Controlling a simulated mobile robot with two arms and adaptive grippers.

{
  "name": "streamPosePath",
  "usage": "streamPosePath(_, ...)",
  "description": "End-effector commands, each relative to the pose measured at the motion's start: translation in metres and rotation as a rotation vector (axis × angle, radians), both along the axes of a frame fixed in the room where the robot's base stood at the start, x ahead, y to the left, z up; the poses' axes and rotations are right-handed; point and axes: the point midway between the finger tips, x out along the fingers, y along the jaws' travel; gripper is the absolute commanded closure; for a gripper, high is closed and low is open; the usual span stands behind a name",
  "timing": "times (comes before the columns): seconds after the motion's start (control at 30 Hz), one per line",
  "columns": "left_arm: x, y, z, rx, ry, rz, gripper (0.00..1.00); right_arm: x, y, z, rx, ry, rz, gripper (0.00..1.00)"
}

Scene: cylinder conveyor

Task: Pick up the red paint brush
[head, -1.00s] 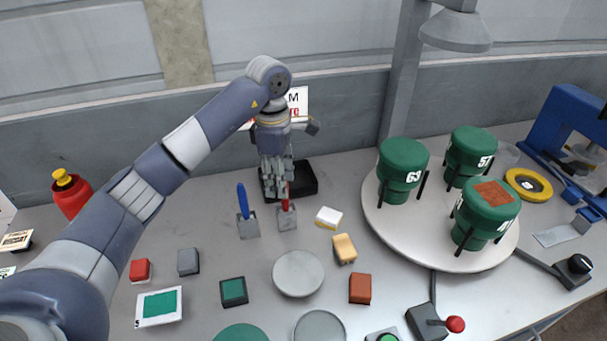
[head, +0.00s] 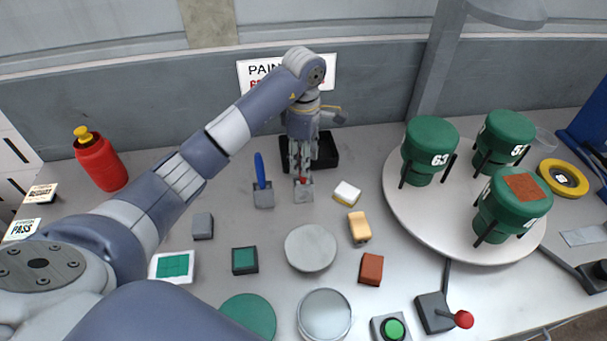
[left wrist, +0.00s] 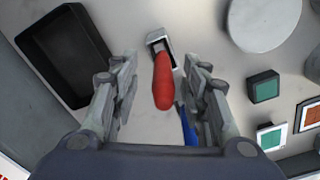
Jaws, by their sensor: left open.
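The red paint brush stands in a small grey holder (head: 303,193); its red handle shows clearly in the left wrist view (left wrist: 163,82). My left gripper (head: 302,172) is open and points down over it, hiding most of the handle in the head view. In the left wrist view the handle lies between the two open fingers (left wrist: 160,88), with a gap on each side. The blue paint brush (head: 260,170) stands in its own holder just left of it and shows behind the right finger in the left wrist view (left wrist: 187,125). My right gripper is not seen.
A turntable (head: 410,213) with green canisters stands at the right. A red bottle (head: 100,162) stands at the left. Grey discs and blocks lie in front.

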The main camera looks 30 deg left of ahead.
Motion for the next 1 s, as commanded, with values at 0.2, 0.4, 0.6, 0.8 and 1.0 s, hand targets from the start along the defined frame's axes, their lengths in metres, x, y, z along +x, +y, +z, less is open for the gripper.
streamPosePath(0.2,-0.003,0.0,-0.027,-0.002,0.004,0.001,0.59,0.002,-0.001,0.017,-0.001,-0.003,0.0,0.27)
streamPosePath(0.4,-0.003,0.001,-0.036,0.0,0.0,-0.001,0.59,0.001,-0.003,0.018,-0.002,-0.003,0.0,0.27)
streamPosePath(0.6,-0.002,0.001,-0.036,0.0,0.0,0.0,0.74,0.001,-0.004,0.017,-0.004,-0.001,0.0,0.27)
streamPosePath(0.8,-0.003,0.001,-0.036,0.0,0.0,0.0,1.0,-0.001,-0.004,0.017,-0.004,0.002,-0.001,0.27)
streamPosePath(1.0,-0.002,0.001,-0.036,0.0,0.0,0.0,1.0,-0.002,-0.004,0.017,-0.005,0.004,-0.001,0.27)
